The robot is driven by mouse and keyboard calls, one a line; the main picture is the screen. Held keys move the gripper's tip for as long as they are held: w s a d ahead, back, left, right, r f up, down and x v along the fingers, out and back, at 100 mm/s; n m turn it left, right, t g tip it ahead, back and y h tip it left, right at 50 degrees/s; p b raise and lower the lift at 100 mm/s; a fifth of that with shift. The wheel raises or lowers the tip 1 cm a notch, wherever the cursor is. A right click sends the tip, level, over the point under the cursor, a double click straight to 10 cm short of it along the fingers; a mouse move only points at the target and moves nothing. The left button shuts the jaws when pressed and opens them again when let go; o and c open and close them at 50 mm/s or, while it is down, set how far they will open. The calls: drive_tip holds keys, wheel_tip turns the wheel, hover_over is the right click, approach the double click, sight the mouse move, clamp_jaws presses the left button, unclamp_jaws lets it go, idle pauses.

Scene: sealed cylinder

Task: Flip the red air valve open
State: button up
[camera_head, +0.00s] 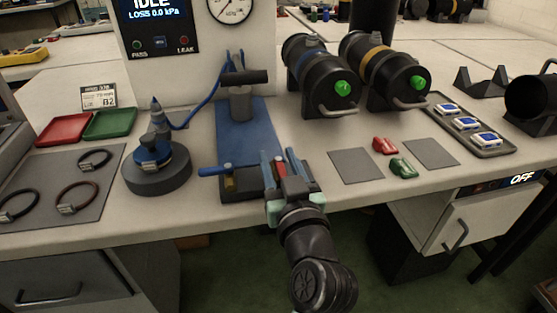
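The red air valve (279,171) shows as a small red piece at the right end of a dark block on the front of the bench fixture. My gripper (280,159) reaches over the bench's front edge to it. Its two blue fingers stand apart, one on each side of the red piece. I see no clear contact between the fingers and the valve. The gripper body and fingers hide the valve's lower part and its base, so I cannot tell its exact lever position.
A blue lever (213,171) lies left of the gripper on the same fixture, whose blue base plate (246,130) runs back to a dark-handled clamp (243,77). A round grey stand (157,177) is farther left. Red (384,146) and green (403,168) pieces lie right.

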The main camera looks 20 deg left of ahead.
drive_tip(key=shift+s, duration=0.1)
drive_tip(key=v, duration=1.2)
drive_tip(key=shift+s+d+p, duration=0.25)
drive_tip(key=shift+s+p, duration=0.05)
drive_tip(key=shift+s, duration=0.05)
drive_tip(key=w+d+r+m+t+h, duration=0.2)
drive_tip(key=d+r+t, duration=0.15)
drive_tip(key=r, duration=0.75)
drive_tip(key=w+d+r+m+t+h, duration=0.1)
drive_tip(key=d+r+t+h, duration=0.2)
drive_tip(key=r, duration=0.7)
drive_tip(key=s+d+r+m+t+h, duration=0.1)
drive_tip(key=s+r+m+t+h, duration=0.2)
drive_tip(key=r, duration=0.5)
drive_tip(key=s+d+r+m+t+h, duration=0.1)
drive_tip(key=s+d+r+t+h, duration=0.2)
drive_tip(key=r, duration=0.6)
wheel_tip(320, 180, up, 30)
drive_tip(key=a+p, duration=0.1)
drive_tip(key=p, duration=3)
drive_tip(key=shift+s+a+y, duration=0.2)
drive_tip(key=shift+s+y, duration=0.1)
